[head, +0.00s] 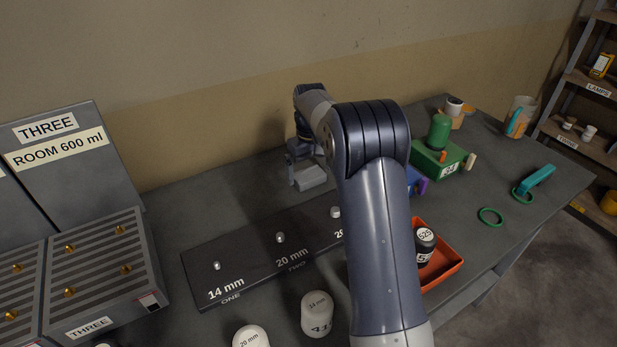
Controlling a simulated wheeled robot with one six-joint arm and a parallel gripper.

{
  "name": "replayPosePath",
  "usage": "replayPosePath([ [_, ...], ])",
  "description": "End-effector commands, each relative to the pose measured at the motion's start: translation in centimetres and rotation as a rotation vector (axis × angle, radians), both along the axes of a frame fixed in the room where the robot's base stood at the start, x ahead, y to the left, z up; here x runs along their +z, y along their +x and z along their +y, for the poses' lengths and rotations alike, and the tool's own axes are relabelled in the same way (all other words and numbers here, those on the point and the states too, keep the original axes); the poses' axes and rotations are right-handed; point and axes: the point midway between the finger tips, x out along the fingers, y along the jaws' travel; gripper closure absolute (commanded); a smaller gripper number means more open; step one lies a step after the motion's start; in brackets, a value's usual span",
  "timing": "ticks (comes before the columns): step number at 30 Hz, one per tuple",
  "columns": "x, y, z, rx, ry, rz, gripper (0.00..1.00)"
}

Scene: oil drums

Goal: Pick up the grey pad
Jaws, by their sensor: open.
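My arm reaches over the bench, and my gripper (307,174) is low at the back of the bench, near the wall. Its jaws are open. A light grey block, which looks like the grey pad (313,177), shows at the fingers. I cannot tell whether it touches them or rests on the bench. My wrist and forearm hide part of this area.
A black size board (240,261) with small pegs lies in front of the gripper. White-capped pieces (317,314) stand nearer. A grey drum rack (105,270) stands left.

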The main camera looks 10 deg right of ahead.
Motion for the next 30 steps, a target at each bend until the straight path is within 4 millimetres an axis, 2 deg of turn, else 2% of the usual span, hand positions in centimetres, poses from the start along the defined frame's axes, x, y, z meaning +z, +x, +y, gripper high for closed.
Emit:
replayPosePath([
  [4, -1.8, -0.1, 0.0, 0.000, 0.000, 0.002, 0.00],
  [12, -2.2, 0.0, 0.0, 0.000, 0.000, -0.001, 0.00],
  [27, -2.1, 0.0, 0.0, 0.000, 0.000, -0.001, 0.40],
  [30, -2.1, 0.0, 0.0, 0.000, 0.000, -0.001, 0.40],
])
